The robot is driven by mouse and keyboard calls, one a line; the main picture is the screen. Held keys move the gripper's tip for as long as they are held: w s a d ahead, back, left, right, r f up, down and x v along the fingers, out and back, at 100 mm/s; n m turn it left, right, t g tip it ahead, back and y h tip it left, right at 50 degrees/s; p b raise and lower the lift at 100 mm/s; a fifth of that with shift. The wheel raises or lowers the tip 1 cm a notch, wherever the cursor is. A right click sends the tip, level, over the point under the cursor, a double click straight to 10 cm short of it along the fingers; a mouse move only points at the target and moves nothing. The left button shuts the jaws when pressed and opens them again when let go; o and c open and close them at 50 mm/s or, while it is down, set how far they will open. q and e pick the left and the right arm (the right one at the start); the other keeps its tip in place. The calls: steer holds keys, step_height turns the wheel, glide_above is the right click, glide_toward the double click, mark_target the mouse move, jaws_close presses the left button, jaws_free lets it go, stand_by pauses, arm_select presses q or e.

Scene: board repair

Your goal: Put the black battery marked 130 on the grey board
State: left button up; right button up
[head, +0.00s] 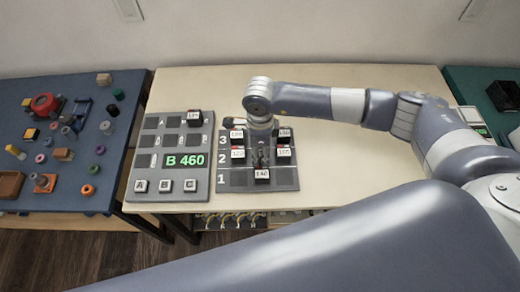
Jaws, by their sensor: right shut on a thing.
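The grey board (150,200) lies on the cream table at left centre, with a green "B 460" display and keys A, B and C. One black battery with a white label (194,117) sits in its upper right slot. To its right, a dark grey rack (232,183) with rows 1 to 3 carries several black batteries. My right gripper (262,160) points down over the rack's middle, shut on a black battery (262,174) at the front; its label is too small to read surely. Whether it is clear of the rack cannot be told. My left gripper is not in view.
A blue table (60,210) at left holds many small coloured parts. A green surface (480,90) with a black box (503,95) is at right. The cream table (200,85) is bare behind the board. Cables hang below its front edge.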

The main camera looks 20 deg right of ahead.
mark_target(260, 151)
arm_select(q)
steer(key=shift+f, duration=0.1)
arm_select(e)
steer(key=shift+f, duration=0.1)
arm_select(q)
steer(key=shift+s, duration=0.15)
arm_select(e)
steer(key=o, duration=1.2)
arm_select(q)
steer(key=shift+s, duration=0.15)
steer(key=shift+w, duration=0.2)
arm_select(e)
step_height(260, 151, up, 12)
